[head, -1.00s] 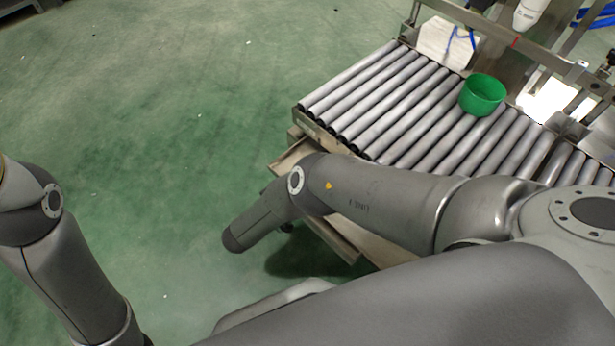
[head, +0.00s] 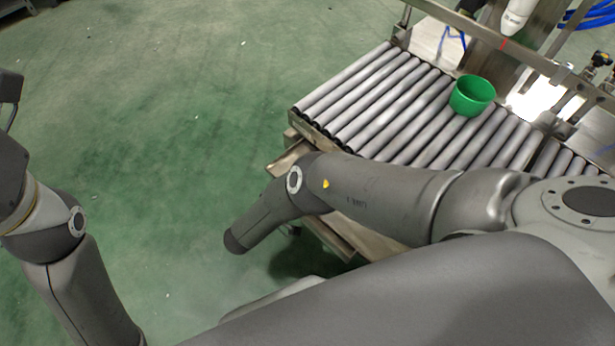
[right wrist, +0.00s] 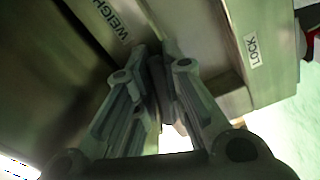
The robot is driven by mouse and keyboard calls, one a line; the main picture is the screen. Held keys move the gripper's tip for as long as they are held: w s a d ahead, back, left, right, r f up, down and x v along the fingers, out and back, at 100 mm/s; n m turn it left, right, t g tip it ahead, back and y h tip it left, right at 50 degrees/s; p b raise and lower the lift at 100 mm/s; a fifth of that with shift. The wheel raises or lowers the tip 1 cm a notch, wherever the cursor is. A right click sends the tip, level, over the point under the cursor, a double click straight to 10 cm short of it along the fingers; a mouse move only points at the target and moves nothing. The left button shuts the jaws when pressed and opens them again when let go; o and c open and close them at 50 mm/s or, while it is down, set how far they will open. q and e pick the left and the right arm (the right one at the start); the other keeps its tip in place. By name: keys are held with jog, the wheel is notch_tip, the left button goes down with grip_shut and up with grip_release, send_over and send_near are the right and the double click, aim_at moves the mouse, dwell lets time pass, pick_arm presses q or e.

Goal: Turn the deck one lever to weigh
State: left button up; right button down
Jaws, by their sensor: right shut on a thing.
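In the right wrist view my right gripper (right wrist: 155,58) is shut on a dark, narrow piece, the deck one lever (right wrist: 157,85). Its fingers hide most of the lever. A WEIGH label (right wrist: 122,20) is up and left of the fingertips, and a LOCK label (right wrist: 251,48) is to the right. The fingertips are nearer the WEIGH label. In the head view the right gripper and the lever are hidden. At the left edge of the head view is the dark end of my left arm (head: 10,120); its fingers are not clear.
A roller conveyor (head: 390,100) runs across the upper right of the head view, with a green bowl (head: 472,97) on its rollers. A metal frame rail (head: 480,32) stands behind it. Green floor (head: 180,110) is clear to the left.

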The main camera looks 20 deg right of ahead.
dwell(0.3)
jog(key=c, duration=1.6)
grip_release()
jog(key=shift+o, duration=0.6)
